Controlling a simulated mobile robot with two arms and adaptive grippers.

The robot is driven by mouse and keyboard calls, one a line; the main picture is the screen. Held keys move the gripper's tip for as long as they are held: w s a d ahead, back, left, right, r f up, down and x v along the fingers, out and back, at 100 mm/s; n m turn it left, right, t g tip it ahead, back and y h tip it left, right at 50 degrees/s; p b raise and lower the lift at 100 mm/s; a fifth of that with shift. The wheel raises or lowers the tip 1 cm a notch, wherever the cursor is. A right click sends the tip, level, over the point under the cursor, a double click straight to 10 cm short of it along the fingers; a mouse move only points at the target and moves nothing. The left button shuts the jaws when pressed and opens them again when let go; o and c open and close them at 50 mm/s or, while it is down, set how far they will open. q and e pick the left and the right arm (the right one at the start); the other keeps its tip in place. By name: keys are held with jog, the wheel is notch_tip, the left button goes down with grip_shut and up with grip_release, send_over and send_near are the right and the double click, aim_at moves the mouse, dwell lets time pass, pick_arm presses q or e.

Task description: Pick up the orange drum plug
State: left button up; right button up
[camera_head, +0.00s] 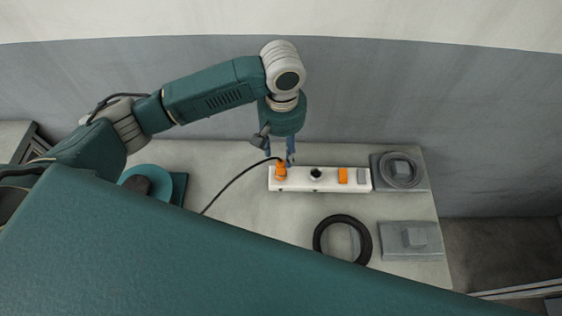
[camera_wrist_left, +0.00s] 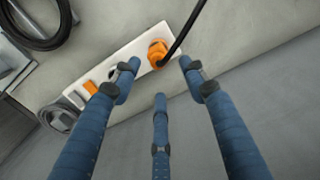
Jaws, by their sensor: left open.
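The orange drum plug (camera_head: 281,170) stands at the left end of a white socket strip (camera_head: 296,184), with a black cable running from it to the lower left. In the left wrist view the plug (camera_wrist_left: 157,52) shows just ahead of the fingertips, with the cable rising from it. My left gripper (camera_head: 281,150) is just behind and above the plug, pointing down. In the left wrist view its blue fingers (camera_wrist_left: 160,80) are spread and empty, and the plug lies beyond them, roughly between the two upper fingers. My right gripper is not in view.
The strip also has a dark socket hole (camera_head: 316,174) and an orange switch (camera_head: 343,176). A black ring (camera_head: 318,239) lies in front. A teal reel (camera_head: 149,174) sits at the left. A wall is behind.

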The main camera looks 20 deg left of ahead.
aim_at(281, 163)
pick_arm(q)
jog(key=shift+s+f, duration=0.1)
jog(key=shift+f, duration=1.05)
jog(key=f, duration=0.1)
jog(key=f+p, duration=0.1)
jog(key=f, duration=0.1)
jog(key=shift+s+f, duration=0.25)
jog(key=shift+f, duration=0.05)
jog(key=shift+f+p, duration=0.3)
jog(key=shift+f, duration=0.3)
jog(key=shift+c, duration=1.2)
grip_shut()
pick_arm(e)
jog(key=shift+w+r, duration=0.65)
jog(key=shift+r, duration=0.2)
